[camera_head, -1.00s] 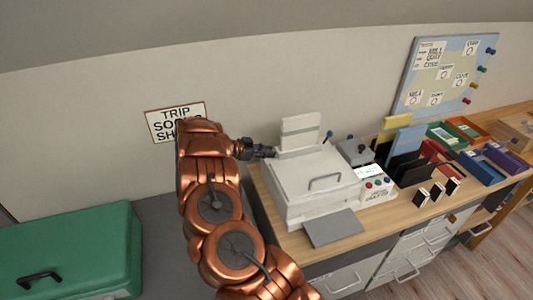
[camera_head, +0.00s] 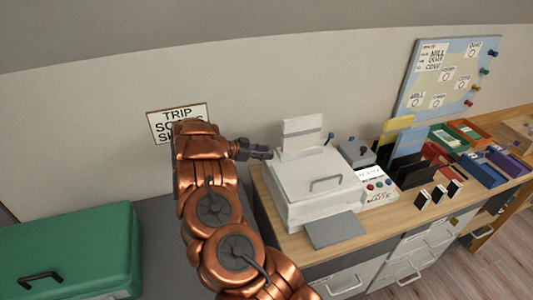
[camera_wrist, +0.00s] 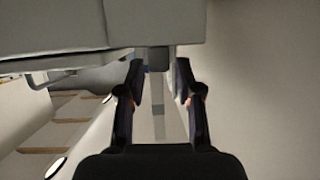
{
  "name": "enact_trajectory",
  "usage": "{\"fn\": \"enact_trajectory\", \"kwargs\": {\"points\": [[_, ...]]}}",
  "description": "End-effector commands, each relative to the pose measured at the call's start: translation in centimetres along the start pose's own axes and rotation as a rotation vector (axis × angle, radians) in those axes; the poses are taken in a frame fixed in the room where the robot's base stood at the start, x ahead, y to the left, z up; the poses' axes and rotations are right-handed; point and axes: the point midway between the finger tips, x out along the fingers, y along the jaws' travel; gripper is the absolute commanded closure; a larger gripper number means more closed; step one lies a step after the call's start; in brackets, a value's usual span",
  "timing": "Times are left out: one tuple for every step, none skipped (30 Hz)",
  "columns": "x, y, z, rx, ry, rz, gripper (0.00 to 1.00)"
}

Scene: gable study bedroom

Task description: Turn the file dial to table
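I cannot tell for sure which part is the file dial. A small grey box (camera_head: 355,154) with dark knobs stands behind a white panel (camera_head: 379,194) with coloured buttons and a lit label; its lettering is too small to read. Left of it is a white lidded machine (camera_head: 312,187) with a handle and an upright white plate. My gripper (camera_head: 267,153) is at the machine's back left corner, apart from the box. In the wrist view my gripper (camera_wrist: 159,66) has its fingers spread, with a grey upright post (camera_wrist: 157,95) seen between them; contact is unclear.
A wooden desk (camera_head: 408,215) holds black file slots (camera_head: 412,171) and coloured trays (camera_head: 477,168) to the right. A blue board (camera_head: 449,80) leans on the wall. A green case (camera_head: 70,245) lies at the left. A thin blue-tipped lever (camera_head: 329,138) rises behind the machine.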

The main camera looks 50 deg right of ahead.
Motion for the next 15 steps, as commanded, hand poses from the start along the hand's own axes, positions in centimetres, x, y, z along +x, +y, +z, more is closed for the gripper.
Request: {"fn": "enact_trajectory", "kwargs": {"points": [[-1.0, -0.1, 0.0, 0.000, -0.001, -0.004, 0.65], [-1.6, -0.1, 0.1, 0.000, -0.001, -0.005, 0.65], [-2.3, -0.2, 0.1, 0.000, -0.001, -0.007, 0.65], [-2.9, -0.2, 0.1, 0.000, -0.002, -0.007, 0.65], [-3.6, -0.2, 0.1, 0.000, -0.003, -0.007, 0.65], [-4.4, -0.2, 0.1, 0.000, -0.001, -0.008, 0.65], [-5.0, -0.2, 0.0, 0.001, -0.001, -0.007, 0.65], [-5.6, -0.2, 0.1, 0.002, -0.001, -0.007, 0.65], [-6.4, -0.2, 0.1, 0.001, 0.000, -0.008, 0.65], [-6.9, -0.3, 0.1, 0.001, 0.000, -0.008, 0.65], [-7.4, -0.3, 0.1, 0.001, 0.000, -0.009, 0.65], [-8.0, -0.3, 0.1, 0.000, -0.001, -0.009, 0.65], [-8.4, -0.3, 0.1, -0.001, -0.001, -0.009, 0.65], [-8.8, -0.3, 0.1, -0.001, -0.001, -0.010, 0.65], [-9.2, -0.3, 0.1, -0.001, -0.001, -0.010, 0.65]]}}
